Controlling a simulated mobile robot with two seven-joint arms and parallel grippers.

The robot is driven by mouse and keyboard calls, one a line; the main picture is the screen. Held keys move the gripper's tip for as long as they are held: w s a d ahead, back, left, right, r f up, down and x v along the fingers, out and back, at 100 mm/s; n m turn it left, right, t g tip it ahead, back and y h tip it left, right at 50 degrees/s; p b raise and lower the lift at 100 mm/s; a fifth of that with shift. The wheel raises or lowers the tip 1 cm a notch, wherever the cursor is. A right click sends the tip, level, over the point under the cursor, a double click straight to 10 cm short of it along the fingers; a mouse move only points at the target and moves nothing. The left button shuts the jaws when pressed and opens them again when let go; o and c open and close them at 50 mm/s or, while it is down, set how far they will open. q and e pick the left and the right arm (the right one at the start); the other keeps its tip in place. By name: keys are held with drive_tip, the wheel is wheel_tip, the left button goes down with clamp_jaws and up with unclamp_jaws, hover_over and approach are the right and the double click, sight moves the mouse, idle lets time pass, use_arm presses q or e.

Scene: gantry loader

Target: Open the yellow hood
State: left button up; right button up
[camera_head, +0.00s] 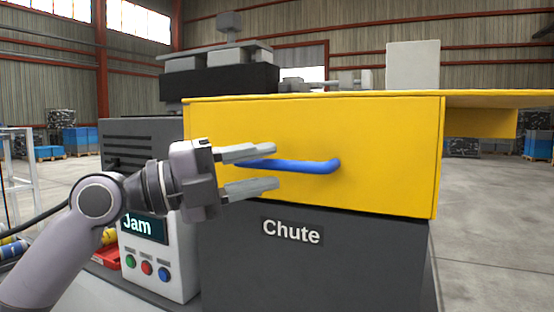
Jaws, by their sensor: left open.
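The yellow hood (390,150) sits on top of a dark grey box labelled "Chute" and looks shut. A blue bar handle (318,166) runs level across its front face. My left gripper (278,168) comes in from the left at the handle's height. Its two grey fingers are spread, one above and one below the left part of the handle as seen here. I cannot tell whether the fingers touch the handle. My right gripper is not in view.
The dark grey chute box (330,275) stands under the hood. A white control panel (168,284) with a "Jam" display and three coloured buttons stands below my left wrist. Machine parts and a pale block (412,66) rise behind the hood. Open floor (500,220) lies to the right.

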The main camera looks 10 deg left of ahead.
sight(270, 166)
use_arm(q)
drive_tip(key=shift+x, duration=1.5)
clamp_jaws()
drive_tip(key=shift+r+p, duration=0.1)
drive_tip(key=shift+p, duration=0.2)
